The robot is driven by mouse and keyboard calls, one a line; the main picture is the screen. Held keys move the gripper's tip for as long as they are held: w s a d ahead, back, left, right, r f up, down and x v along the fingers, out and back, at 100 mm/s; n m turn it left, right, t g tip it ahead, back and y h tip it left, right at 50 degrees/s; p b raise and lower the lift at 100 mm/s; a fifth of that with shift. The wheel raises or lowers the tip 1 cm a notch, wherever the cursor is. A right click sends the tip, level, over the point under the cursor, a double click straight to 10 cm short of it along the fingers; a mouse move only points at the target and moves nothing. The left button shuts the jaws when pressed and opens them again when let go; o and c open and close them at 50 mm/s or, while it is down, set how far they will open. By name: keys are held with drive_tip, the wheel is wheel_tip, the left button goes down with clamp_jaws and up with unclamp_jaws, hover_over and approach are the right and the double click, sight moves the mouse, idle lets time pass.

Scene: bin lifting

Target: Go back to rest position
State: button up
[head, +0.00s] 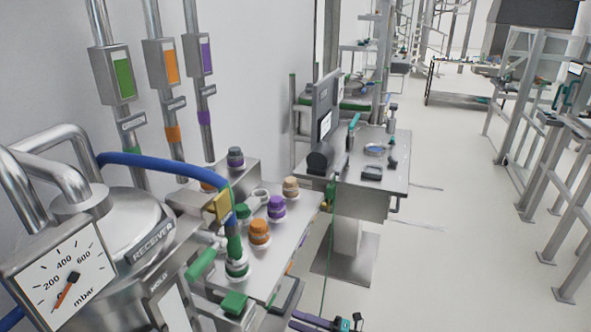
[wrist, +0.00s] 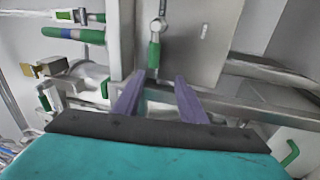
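My gripper (wrist: 159,77) shows in the wrist view with its two purple fingers spread apart. I see nothing held between them. A green-handled lever (wrist: 153,55) on a metal rod stands just beyond the fingertips; I cannot tell whether they touch it. In the head view my gripper (head: 308,319) is only partly in frame at the bottom edge, low beside the front end of the steel bench (head: 285,262). Most of my arm is out of view.
A steel receiver vessel (head: 140,225) with a pressure gauge (head: 68,282) stands at left. A blue hose (head: 150,160) arches to the bench, which bears several coloured caps. A workstation table (head: 385,175) stands beyond. The floor (head: 450,250) at right is clear up to metal frames (head: 560,190).

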drive_tip(key=s+a+f+n+g+h, duration=0.2)
drive_tip(key=s+f+n+g+h, duration=0.25)
drive_tip(key=s+f+n, duration=0.5)
drive_tip(key=s+a+f+n+g+h, duration=0.1)
drive_tip(key=s+f+n+g+h, duration=0.4)
drive_tip(key=s, duration=0.7)
drive_tip(key=s+d+f+n+h, duration=0.2)
drive_tip(key=d+n+h, duration=0.1)
drive_tip(key=d+n, duration=0.3)
drive_tip(key=s+d+f+n+g+h, duration=0.1)
drive_tip(key=s+d+f+n+h, duration=0.2)
drive_tip(key=d+n, duration=0.3)
drive_tip(key=s+d+f+n+g+h, duration=0.1)
drive_tip(key=d+n, duration=0.5)
drive_tip(key=n, duration=0.7)
drive_tip(key=s+f+h, duration=0.1)
drive_tip(key=h, duration=0.1)
drive_tip(key=shift+s+d+f+h, duration=0.2)
drive_tip(key=shift+s+f+h, duration=0.15)
drive_tip(key=shift+s, duration=0.05)
drive_tip(key=shift+n, duration=0.25)
